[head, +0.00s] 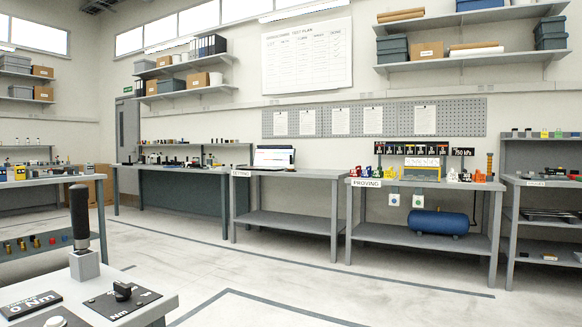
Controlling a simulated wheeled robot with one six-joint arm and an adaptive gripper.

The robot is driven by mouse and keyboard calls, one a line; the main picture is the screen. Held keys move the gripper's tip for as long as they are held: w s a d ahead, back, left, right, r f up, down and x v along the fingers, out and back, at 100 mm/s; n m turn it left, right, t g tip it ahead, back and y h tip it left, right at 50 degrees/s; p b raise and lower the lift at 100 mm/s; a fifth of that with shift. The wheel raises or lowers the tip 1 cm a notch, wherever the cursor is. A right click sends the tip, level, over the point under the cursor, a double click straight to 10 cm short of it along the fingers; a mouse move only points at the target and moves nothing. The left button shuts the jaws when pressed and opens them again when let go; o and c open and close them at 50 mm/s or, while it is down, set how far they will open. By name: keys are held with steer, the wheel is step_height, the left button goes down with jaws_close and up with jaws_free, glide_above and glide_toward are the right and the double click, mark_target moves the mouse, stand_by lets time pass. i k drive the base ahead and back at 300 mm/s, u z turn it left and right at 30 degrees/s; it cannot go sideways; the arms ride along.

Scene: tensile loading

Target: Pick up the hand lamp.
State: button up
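I cannot pick out a hand lamp for certain in the head view. Many small items on the far benches are too small to tell apart. The nearest upright object is a black handle (79,214) standing in a grey block (84,265) on a near bench (163,300) at the lower left. Whether it is a lamp or a tool cannot be told. My gripper is not in view.
A laptop (273,158) stands on the middle bench (287,174). The bench marked PROVING (408,184) carries small coloured parts, with a blue tank (438,222) below. Shelving (541,182) stands at the right. The pale floor (300,265) between the benches is clear.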

mark_target(290, 167)
steer(key=u, duration=0.15)
steer(key=i, duration=0.95)
steer(key=u, duration=0.4)
steer(key=i, duration=2.4)
steer(key=u, duration=0.25)
steer(key=i, duration=2.25)
steer(key=z, duration=0.6)
steer(key=i, duration=2.3)
steer(key=z, duration=0.45)
